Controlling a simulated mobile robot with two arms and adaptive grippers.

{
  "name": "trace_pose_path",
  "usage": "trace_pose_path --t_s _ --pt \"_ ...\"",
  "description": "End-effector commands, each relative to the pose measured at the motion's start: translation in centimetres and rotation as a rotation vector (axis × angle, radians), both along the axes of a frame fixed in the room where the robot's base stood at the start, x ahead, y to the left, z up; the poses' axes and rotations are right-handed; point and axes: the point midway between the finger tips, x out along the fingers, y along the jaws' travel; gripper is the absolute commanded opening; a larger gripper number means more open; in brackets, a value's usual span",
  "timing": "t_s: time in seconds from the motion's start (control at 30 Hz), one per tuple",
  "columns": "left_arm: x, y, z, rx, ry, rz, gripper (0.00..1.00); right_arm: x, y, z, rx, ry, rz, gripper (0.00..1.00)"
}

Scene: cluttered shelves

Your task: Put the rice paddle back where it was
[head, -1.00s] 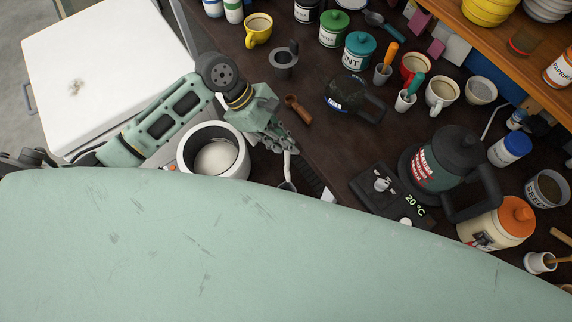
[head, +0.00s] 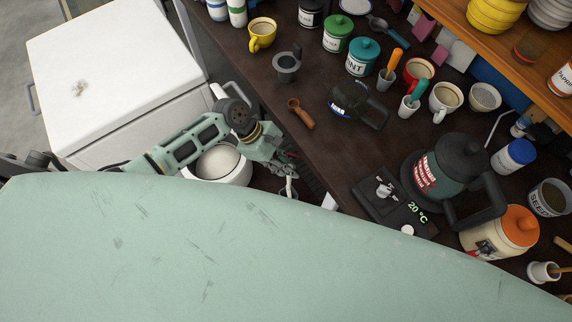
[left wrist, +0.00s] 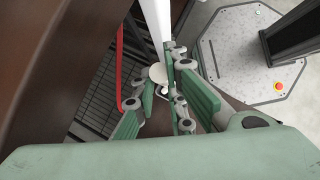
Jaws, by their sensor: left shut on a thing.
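My left gripper (head: 289,180) is low beside the counter's front edge, right of the white round pot (head: 233,170). In the left wrist view its fingers (left wrist: 166,88) close around a slim white thing, which I take to be the rice paddle (left wrist: 153,20). A pale round end shows between the fingers. Much of the paddle is hidden by the fingers, and in the head view it is too small to make out clearly. My left arm covers part of the pot. My right gripper is out of view.
A wooden scoop (head: 301,114) lies on the dark counter (head: 340,165) near its edge. A grey cup (head: 287,66), a scale (head: 393,208) and a kettle (head: 447,168) stand on it. A white cabinet (head: 110,75) is at left. My pale green body hides the foreground.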

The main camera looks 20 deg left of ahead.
Motion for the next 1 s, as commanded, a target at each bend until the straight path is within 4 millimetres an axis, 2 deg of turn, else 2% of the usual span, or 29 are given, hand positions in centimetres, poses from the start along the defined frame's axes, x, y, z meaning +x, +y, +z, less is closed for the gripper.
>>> trace_pose_path --t_s 0.57,0.6,0.77,1.0 --pt "0.0 0.0 -1.2 0.0 -0.001 0.001 0.0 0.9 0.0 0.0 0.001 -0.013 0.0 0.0" --pt "0.0 0.0 -1.2 0.0 0.0 0.0 0.15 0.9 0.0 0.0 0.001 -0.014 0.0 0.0" --pt "0.0 0.0 -1.2 0.0 0.0 0.0 0.29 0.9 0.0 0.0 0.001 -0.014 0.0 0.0" --pt "0.0 0.0 -1.2 0.0 0.0 0.0 0.3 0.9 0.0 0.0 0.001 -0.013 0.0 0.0"
